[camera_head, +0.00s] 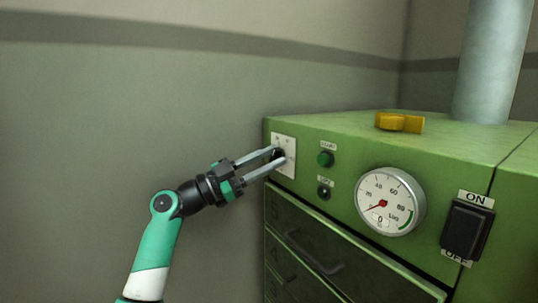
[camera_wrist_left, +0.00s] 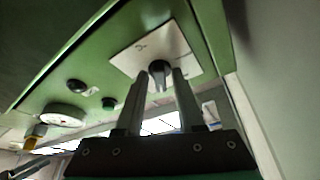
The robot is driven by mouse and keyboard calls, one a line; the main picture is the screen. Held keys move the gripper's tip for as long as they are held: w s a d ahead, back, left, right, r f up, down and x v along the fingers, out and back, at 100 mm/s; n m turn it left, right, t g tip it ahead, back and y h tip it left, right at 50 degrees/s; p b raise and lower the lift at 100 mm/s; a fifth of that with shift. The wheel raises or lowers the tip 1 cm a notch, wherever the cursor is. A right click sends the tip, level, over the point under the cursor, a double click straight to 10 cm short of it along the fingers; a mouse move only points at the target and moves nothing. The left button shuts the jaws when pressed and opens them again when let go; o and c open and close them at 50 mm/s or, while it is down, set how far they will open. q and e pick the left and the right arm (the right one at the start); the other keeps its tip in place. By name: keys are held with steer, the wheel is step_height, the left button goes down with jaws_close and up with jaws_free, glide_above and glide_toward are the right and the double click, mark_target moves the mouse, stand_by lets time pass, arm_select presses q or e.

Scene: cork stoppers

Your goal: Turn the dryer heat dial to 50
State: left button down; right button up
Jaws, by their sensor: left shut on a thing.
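The heat dial is a small black knob (camera_head: 278,154) on a white square plate (camera_head: 290,143) at the left end of the green dryer's front. My left gripper (camera_head: 281,156) reaches it from the left, with one finger above and one below the knob. In the left wrist view the fingers are shut on the knob (camera_wrist_left: 159,70), which sits on the white plate (camera_wrist_left: 172,45). The knob's pointer and the plate's numbers are too small or hidden to read. My right gripper is not in view.
The dryer (camera_head: 340,133) carries a green button (camera_head: 325,159), a small black button (camera_head: 324,194), a round gauge (camera_head: 390,201) and an ON/OFF switch (camera_head: 467,229). A yellow object (camera_head: 399,122) lies on top near a grey pipe (camera_head: 493,60). Drawers (camera_head: 330,245) are below.

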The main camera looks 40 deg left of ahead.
arm_select(q)
steer(key=shift+m, duration=0.3)
steer(key=c, duration=0.8)
jaws_free()
steer(key=shift+c, duration=0.2)
